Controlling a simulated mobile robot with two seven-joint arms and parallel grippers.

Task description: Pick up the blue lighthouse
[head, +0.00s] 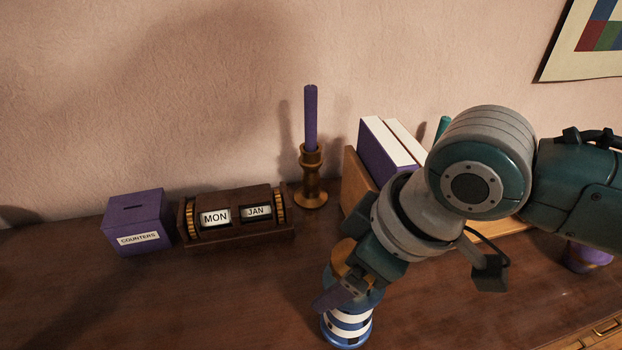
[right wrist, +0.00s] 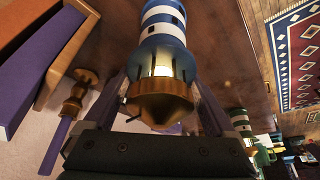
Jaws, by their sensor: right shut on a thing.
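The blue lighthouse (head: 347,328) has blue and white bands and a gold cap, and is at the bottom of the head view, over the brown wooden top. It also shows large in the right wrist view (right wrist: 163,35), with its gold cap towards the camera. My right gripper (head: 342,292) comes down on it from above and is shut on its upper part, one finger on each side. I cannot tell whether its base touches the wood. My left gripper is not in view.
A purple candle in a brass holder (head: 311,185), a wooden date block (head: 238,235) and a purple counters box (head: 137,222) stand towards the wall. Purple-and-white books (head: 385,150) stand behind my right arm. A green-striped lighthouse (right wrist: 240,122) shows in the wrist view.

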